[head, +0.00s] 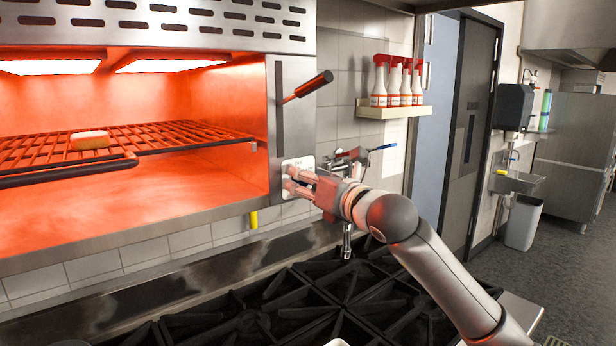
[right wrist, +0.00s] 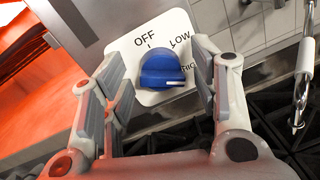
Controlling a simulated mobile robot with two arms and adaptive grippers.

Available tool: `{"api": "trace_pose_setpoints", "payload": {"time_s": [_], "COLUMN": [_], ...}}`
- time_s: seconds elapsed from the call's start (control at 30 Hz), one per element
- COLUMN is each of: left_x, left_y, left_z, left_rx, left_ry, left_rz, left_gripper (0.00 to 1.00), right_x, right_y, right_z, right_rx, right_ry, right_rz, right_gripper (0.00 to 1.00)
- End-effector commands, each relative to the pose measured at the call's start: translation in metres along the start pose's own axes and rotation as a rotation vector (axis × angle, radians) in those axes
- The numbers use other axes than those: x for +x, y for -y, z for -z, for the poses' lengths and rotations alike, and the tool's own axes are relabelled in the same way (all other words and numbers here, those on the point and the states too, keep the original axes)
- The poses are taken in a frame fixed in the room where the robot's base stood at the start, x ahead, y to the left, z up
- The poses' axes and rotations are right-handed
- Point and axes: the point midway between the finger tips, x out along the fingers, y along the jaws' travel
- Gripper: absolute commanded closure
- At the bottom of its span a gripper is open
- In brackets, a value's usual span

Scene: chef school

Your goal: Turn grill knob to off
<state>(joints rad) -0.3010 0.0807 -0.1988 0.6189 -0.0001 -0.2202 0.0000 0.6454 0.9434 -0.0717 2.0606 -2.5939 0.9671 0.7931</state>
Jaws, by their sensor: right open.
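The grill (head: 285,75) glows orange-red inside. Its knob plate (head: 290,163) is on the front panel at the lower right; in the head view my gripper hides the knob. In the right wrist view the blue knob (right wrist: 162,66) sits on the white plate (right wrist: 122,46), marked OFF, LOW and a partly hidden third label. The knob's white mark is at its lower right, towards the third label and away from OFF. My right gripper (head: 298,181) is open, its fingers on either side of the knob (right wrist: 158,74); contact cannot be told. My left gripper is out of view.
Black stove grates (head: 270,310) lie below. A bread-like piece (head: 89,139) rests on the grill rack (head: 180,137).

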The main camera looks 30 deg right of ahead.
Motion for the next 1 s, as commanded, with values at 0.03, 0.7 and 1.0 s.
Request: {"api": "trace_pose_setpoints", "payload": {"time_s": [0.03,0.7,1.0], "left_x": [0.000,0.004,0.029], "left_y": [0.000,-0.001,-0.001], "left_z": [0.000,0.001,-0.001], "left_rx": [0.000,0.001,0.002], "left_ry": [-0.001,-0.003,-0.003], "left_rz": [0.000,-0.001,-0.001], "left_gripper": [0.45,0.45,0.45], "right_x": [0.000,0.000,-0.001], "right_y": [0.000,0.000,0.001], "right_z": [0.000,0.001,0.004], "right_rx": [0.000,-0.013,-0.146], "right_ry": [0.000,0.002,0.015], "right_rz": [0.000,-0.001,-0.002], "right_gripper": [0.45,0.89,0.89]}}
